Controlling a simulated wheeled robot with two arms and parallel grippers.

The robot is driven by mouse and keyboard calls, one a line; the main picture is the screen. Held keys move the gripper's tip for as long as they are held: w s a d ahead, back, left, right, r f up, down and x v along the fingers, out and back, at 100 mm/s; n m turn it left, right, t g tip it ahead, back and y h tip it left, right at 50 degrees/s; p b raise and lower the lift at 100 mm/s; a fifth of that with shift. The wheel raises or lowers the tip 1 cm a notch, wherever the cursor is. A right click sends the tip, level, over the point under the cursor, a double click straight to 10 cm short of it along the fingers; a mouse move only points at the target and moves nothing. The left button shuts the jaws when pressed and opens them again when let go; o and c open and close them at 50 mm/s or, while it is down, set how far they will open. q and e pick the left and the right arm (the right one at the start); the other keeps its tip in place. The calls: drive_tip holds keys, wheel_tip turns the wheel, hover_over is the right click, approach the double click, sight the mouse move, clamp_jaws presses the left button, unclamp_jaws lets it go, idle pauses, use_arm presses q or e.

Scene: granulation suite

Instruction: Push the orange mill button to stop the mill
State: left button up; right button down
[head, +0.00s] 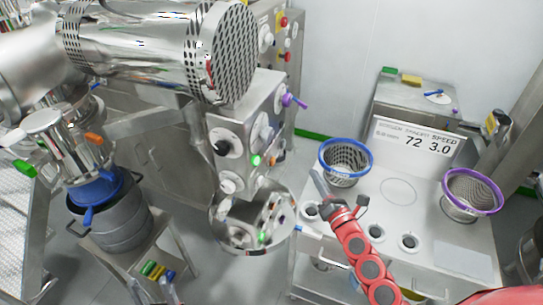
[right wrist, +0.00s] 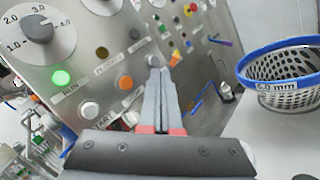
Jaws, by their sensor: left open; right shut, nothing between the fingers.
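The mill control panel (right wrist: 90,25) fills the upper left of the right wrist view. On it a round orange button (right wrist: 126,83) sits beside a white button (right wrist: 89,110) with a START label. A green RUN lamp (right wrist: 61,77) is lit. My right gripper (right wrist: 155,68) is shut and empty; its tips appear just right of the orange button, apart from it. In the head view, this gripper (head: 317,180) is right of the steel control box (head: 230,125), with a gap between. My left gripper (head: 170,291) is partly visible at the bottom edge, open.
A blue-rimmed basket (head: 346,160) stands on the steel bench (head: 440,225) close to my right gripper. A purple-rimmed basket (head: 472,192) and a display sign (head: 415,141) are further right. A steel mill barrel (head: 160,45) and a grey bucket (head: 112,222) are at left.

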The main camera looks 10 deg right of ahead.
sight(273, 162)
drive_tip(key=shift+w+a+f+p, duration=0.1)
drive_tip(key=shift+w+a+p, duration=0.45)
drive_tip(key=shift+w+a, duration=0.5)
drive_tip(key=shift+w+a+r+p, duration=0.1)
drive_tip(key=shift+w+a+p, duration=0.5)
drive_tip(key=shift+a, duration=0.85)
drive_tip(key=shift+w+a+f+p, duration=0.1)
drive_tip(key=shift+w+a+p, duration=0.35)
drive_tip(key=shift+w+a, duration=0.65)
drive_tip(key=shift+s+a, duration=0.15)
drive_tip(key=shift+a, duration=0.1)
drive_tip(key=shift+w+a, duration=0.45)
drive_tip(key=shift+a, duration=0.2)
drive_tip(key=shift+d, duration=0.15)
idle(0.3)
drive_tip(key=shift+s+d, duration=0.5)
drive_tip(key=shift+d, duration=0.1)
